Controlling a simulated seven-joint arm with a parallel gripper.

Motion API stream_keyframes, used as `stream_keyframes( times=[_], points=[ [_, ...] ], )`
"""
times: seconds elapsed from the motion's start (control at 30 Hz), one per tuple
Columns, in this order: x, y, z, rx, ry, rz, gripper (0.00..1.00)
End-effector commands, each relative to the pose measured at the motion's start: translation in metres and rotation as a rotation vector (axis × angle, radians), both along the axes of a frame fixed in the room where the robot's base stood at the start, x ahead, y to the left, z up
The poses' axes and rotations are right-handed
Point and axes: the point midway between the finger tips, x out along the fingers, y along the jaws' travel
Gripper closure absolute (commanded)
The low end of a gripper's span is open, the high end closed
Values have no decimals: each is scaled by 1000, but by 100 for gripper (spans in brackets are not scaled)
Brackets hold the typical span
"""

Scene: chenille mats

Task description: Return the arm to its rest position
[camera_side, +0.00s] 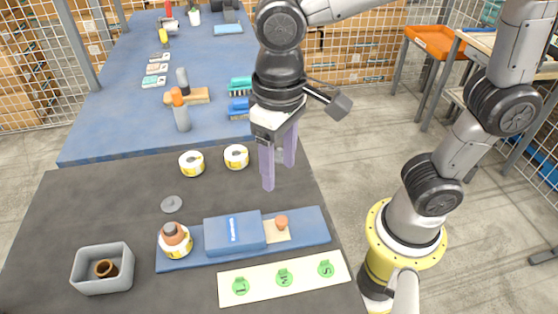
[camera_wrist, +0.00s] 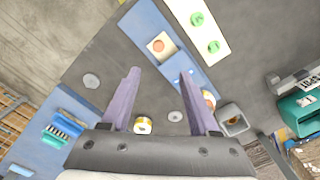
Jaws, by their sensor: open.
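My gripper (camera_side: 279,177) hangs above the far right of the black work table, fingers pointing down. Its two purple fingers are apart with nothing between them. In the wrist view the open gripper (camera_wrist: 159,75) has the dark table top below it. The gripper appears clear of the objects on the table. A blue board (camera_side: 315,227) lies in front of it, carrying a blue box (camera_side: 232,231), a beige square with an orange knob (camera_side: 281,222), and a yellow-and-white roll with a brown piece on top (camera_side: 174,236).
Two yellow-and-white rolls (camera_side: 191,163) (camera_side: 236,156) and a grey disc (camera_side: 171,204) lie on the table. A grey bin (camera_side: 101,286) holds a brown cup. A white strip (camera_side: 256,286) bears green lettered discs. A blue table (camera_side: 115,110) with brushes and bottles stands behind.

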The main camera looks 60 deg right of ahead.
Motion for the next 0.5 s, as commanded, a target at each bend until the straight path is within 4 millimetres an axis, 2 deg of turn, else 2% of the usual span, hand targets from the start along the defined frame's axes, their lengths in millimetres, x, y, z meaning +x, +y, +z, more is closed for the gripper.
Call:
stream_keyframes(
  times=[0.37, 0.47, 0.5],
  points=[
    [2, -4, 2, 2, -3, -16, 39],
    [8, -20, 13, 24, -39, -77, 39],
    [8, -32, 20, 36, -60, -117, 39]
  ],
)
